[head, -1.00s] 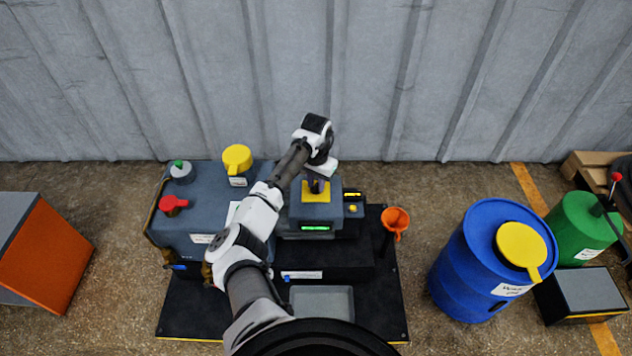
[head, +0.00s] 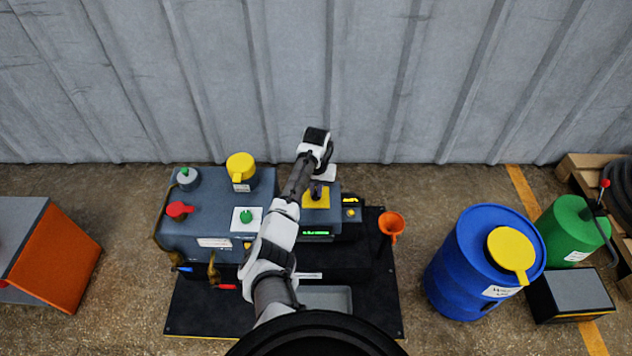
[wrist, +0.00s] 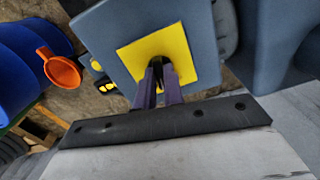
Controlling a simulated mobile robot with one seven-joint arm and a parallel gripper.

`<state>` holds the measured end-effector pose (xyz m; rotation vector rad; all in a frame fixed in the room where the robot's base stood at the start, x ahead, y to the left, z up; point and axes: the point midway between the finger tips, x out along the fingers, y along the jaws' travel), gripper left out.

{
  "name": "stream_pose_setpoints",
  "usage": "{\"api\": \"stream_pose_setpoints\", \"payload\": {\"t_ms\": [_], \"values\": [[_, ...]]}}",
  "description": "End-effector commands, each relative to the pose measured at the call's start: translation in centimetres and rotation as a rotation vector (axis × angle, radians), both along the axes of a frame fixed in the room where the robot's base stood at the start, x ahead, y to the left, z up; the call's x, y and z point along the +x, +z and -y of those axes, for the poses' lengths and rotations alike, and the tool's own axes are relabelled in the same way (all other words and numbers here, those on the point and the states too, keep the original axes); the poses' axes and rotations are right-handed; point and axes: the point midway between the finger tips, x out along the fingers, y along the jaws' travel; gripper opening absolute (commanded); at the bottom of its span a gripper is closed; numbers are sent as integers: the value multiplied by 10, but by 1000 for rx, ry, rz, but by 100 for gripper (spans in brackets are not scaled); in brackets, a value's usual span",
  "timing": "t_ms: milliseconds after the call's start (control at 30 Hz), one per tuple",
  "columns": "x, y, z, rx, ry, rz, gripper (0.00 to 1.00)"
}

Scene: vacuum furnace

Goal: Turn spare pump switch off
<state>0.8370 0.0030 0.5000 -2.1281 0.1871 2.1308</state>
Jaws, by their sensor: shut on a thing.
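A yellow square plate (head: 322,203) lies on top of a grey-blue box right of the larger pump unit. In the wrist view the plate (wrist: 130,55) surrounds the tips of my gripper (wrist: 160,66). The two dark fingers are close together and shut on a small dark switch at the plate's middle, mostly hidden between them. The head view shows my gripper (head: 317,189) pointing down over the plate. I cannot read the switch's position. A green-lit display (head: 317,233) is on the box's front.
On the larger unit are a red knob (head: 179,210), a yellow cap (head: 240,165) and a green button (head: 246,216). An orange funnel (head: 391,224) stands right of the box. A blue drum (head: 470,275) stands farther right. Open floor lies between funnel and drum.

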Motion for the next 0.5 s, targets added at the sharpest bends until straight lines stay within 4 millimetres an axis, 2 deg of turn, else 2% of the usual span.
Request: {"api": "stream_pose_setpoints", "payload": {"t_ms": [33,500], "values": [[-1,5,2,-2,45,-4,0],[0,2,2,-1,466,-2,0]]}}
